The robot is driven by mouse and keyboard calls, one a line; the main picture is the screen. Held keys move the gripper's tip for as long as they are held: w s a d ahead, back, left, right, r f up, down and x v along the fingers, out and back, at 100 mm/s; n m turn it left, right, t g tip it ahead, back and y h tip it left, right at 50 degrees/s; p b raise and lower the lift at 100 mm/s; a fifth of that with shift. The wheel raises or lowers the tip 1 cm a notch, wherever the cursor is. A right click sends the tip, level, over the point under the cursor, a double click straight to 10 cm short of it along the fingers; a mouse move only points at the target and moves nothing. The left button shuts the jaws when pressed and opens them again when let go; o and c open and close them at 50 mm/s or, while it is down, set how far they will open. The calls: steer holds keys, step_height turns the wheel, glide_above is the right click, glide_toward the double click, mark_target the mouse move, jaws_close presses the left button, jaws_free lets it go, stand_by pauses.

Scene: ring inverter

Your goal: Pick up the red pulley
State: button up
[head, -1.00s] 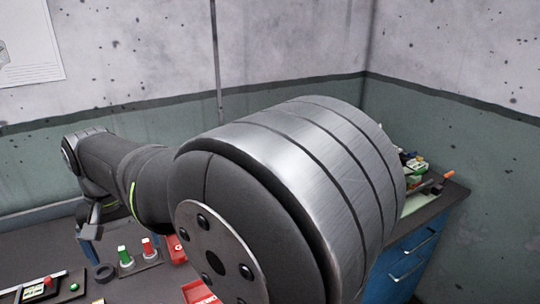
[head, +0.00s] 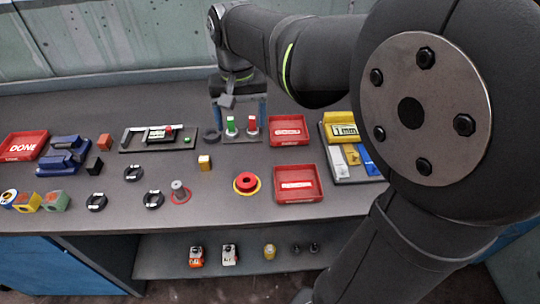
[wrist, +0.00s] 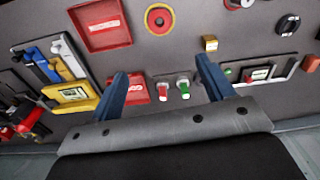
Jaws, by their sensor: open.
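The red pulley (head: 246,183) is a round red piece with a dark centre. It lies on a yellow ring on the grey bench top, left of a red tray. In the wrist view the pulley (wrist: 159,19) is near the top edge, beyond my fingertips. My gripper (wrist: 161,66) has its two blue fingers spread apart with nothing between them. In the head view my gripper (head: 238,106) hangs at the back of the bench, around the green and red posts in the picture, behind and apart from the pulley.
A red tray (head: 298,184) stands right of the pulley and another red tray (head: 289,130) behind it. A post on a red ring (head: 180,191) stands to the left. A small yellow block (head: 204,162) lies behind left. Green and red posts (head: 231,126) stand further back.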

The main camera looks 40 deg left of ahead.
step_height(320, 180, down, 5)
steer(key=d+n, duration=0.2)
steer(key=n, duration=0.1)
glide_above(246, 177)
steer(key=d, duration=0.2)
steer(key=shift+n+y, duration=0.3)
steer(key=shift+y, duration=0.1)
steer(key=f, duration=1.1)
steer(key=shift+s+f, duration=0.1)
steer(key=shift+s, duration=0.25)
steer(key=shift+a+f, duration=0.25)
steer(key=shift+f, duration=1.25)
steer(key=shift+a+f, duration=0.2)
steer(key=shift+f, duration=1.3)
steer(key=c, duration=1.2)
steer(key=shift+r, duration=0.1)
steer(key=shift+c, duration=0.2)
